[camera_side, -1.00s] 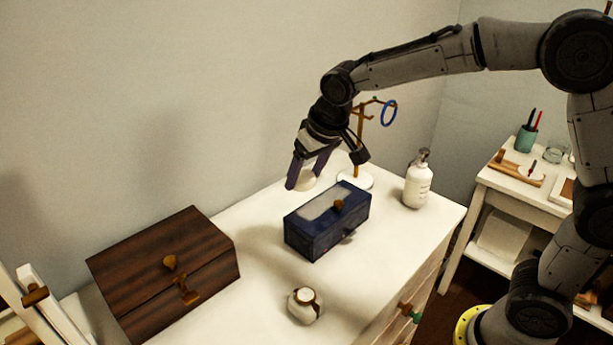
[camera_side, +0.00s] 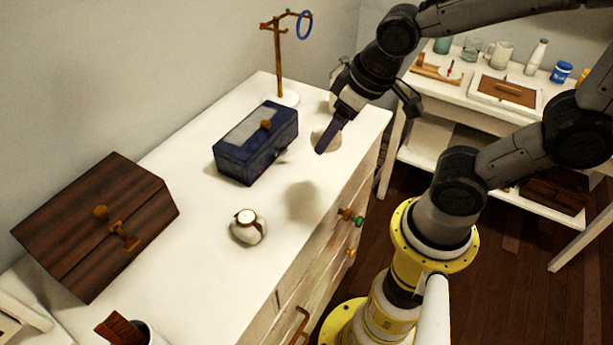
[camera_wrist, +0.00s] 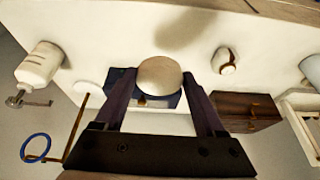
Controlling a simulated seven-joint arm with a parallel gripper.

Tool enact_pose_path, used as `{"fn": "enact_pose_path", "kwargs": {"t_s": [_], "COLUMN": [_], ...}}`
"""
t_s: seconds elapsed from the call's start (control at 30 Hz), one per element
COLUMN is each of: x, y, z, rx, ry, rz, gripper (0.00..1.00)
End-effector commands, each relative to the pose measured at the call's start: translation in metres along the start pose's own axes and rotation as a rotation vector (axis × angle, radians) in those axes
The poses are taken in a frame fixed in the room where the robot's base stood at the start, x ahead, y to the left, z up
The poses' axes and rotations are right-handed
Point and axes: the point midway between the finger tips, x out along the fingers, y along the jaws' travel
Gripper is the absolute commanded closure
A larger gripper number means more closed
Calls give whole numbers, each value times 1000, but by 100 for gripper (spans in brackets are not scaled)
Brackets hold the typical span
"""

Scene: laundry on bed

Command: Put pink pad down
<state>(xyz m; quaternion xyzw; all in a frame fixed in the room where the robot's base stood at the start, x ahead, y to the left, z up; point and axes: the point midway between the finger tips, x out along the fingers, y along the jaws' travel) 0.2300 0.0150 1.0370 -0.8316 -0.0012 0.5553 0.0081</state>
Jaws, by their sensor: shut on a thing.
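My gripper (camera_side: 324,143) is shut on a round, pale beige-pink pad (camera_wrist: 160,76), which sits between the two fingertips in the wrist view. In the side view the pad (camera_side: 320,138) is partly hidden behind a dark purple finger. My gripper holds it above the white dresser top (camera_side: 190,215), to the right of the dark blue box (camera_side: 238,160). A round shadow lies on the dresser top below, apart from the pad.
A white-banded watch on a round stand (camera_side: 247,226), a brown wooden chest (camera_side: 95,225) and a ring stand (camera_side: 280,60) are on the dresser. A white bottle (camera_wrist: 40,63) stands near the far end. Bare top lies around the shadow.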

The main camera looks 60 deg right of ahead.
Motion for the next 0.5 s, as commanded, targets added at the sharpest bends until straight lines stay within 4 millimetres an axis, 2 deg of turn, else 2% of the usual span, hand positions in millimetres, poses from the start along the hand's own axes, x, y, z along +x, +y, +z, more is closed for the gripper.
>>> {"fn": "enact_pose_path", "kwargs": {"t_s": [0.1,0.23,0.4,0.5], "x": [-9,-14,-18,-20], "y": [7,11,15,17], "z": [37,67,86,83], "rx": [9,22,42,52], "ry": [6,4,3,0], "rz": [3,9,18,23], "gripper": [72,72,72,72]}}
